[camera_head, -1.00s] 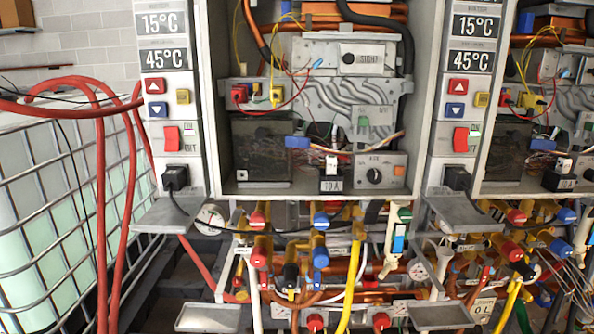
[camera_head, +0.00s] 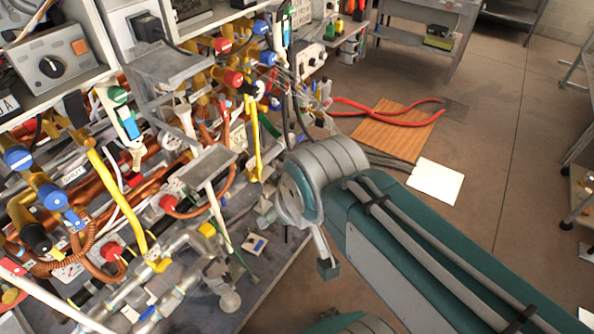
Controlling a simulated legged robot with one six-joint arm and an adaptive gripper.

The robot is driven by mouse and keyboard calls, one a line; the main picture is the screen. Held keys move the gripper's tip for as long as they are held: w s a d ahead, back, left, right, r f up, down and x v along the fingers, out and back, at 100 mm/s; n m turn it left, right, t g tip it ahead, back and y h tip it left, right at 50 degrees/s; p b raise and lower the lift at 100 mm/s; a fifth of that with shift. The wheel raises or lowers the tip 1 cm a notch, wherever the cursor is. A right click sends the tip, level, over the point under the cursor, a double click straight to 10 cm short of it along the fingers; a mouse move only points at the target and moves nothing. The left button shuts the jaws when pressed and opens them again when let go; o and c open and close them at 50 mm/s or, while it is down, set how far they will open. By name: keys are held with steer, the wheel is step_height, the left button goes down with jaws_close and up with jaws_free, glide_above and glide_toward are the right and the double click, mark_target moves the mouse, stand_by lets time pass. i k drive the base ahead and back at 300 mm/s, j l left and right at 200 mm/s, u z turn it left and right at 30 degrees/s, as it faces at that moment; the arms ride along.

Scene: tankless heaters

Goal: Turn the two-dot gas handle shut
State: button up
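Two long yellow handles show among the pipes, one on the nearer unit (camera_head: 117,195) and one on the farther unit (camera_head: 254,135). I cannot make out dot marks on either, so I cannot tell which is the two-dot gas handle. A small SHUT label (camera_head: 74,175) sits beside the nearer one. My teal and grey arm reaches in from the lower right and ends in front of the shelf edge. A small dark block hangs on a grey link at its end; whether this is a finger of my gripper (camera_head: 327,268) is unclear. It appears apart from both yellow handles.
Blue-capped valves (camera_head: 55,197) and red knobs (camera_head: 111,251) crowd the pipework at left. A grey metal bracket (camera_head: 208,166) juts out near the middle. Open floor (camera_head: 495,150) is at right.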

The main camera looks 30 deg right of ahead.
mark_target(257, 173)
steer(key=z, duration=0.4)
steer(key=u, duration=0.45)
steer(key=i+l+u, duration=0.15)
steer(key=l+u, duration=0.2)
steer(key=l, duration=0.25)
steer(key=l+u, duration=0.4)
steer(key=l, duration=0.25)
steer(key=i+l, duration=0.1)
steer(key=l, duration=0.4)
steer(key=i+l, duration=0.1)
steer(key=l, duration=0.35)
steer(key=l+u, duration=0.1)
steer(key=l, duration=0.4)
steer(key=i, duration=0.35)
